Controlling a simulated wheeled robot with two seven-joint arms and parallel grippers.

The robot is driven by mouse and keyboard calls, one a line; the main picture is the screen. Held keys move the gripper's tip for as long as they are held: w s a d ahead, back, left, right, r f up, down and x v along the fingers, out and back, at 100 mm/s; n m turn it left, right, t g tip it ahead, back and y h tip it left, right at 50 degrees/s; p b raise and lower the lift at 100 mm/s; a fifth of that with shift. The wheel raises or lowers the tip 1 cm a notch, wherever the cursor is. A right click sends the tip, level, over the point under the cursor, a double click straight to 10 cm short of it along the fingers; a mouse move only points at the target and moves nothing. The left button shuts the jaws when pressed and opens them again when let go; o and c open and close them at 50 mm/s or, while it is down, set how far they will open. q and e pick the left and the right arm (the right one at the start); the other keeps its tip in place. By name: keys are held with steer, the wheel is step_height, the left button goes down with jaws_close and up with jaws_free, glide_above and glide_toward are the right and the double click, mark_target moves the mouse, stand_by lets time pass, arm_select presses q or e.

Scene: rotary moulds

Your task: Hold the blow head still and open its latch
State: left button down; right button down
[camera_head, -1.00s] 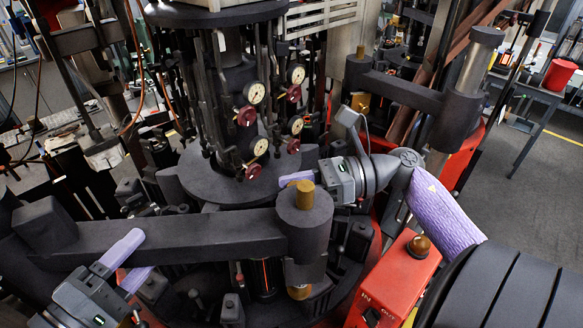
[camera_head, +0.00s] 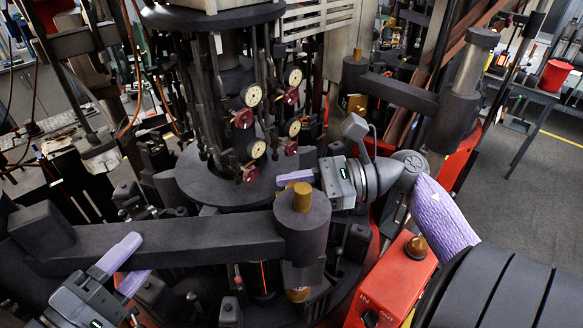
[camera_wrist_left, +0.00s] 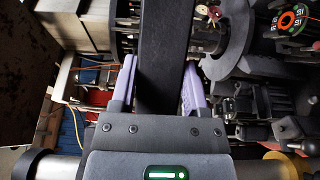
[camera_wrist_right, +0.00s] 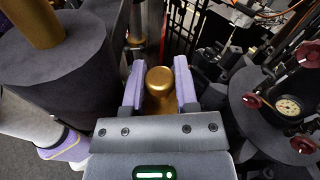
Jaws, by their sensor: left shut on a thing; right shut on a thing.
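The blow head is a dark grey bar (camera_head: 190,239) ending in a round hub with a brass pin (camera_head: 302,196) on top. My left gripper (camera_head: 141,254) is shut on the bar, one purple finger on each side; the left wrist view shows the bar (camera_wrist_left: 161,65) between the fingers. My right gripper (camera_wrist_right: 159,80) is shut on a round brass knob (camera_wrist_right: 160,79) beside the hub (camera_wrist_right: 68,70), apparently the latch. In the head view, the right fingers (camera_head: 296,175) lie behind the hub, which hides the knob.
A column with gauges (camera_head: 257,149) and red valve knobs stands behind the hub. A second arm with a similar hub (camera_head: 458,118) is at the back right. A red control box (camera_head: 392,281) stands at the front right. Bare floor (camera_head: 540,190) shows far right.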

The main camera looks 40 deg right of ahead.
arm_select(q)
steer(key=shift+f, duration=0.1)
arm_select(e)
steer(key=shift+c, duration=2)
jaws_free()
steer(key=v, duration=1.2)
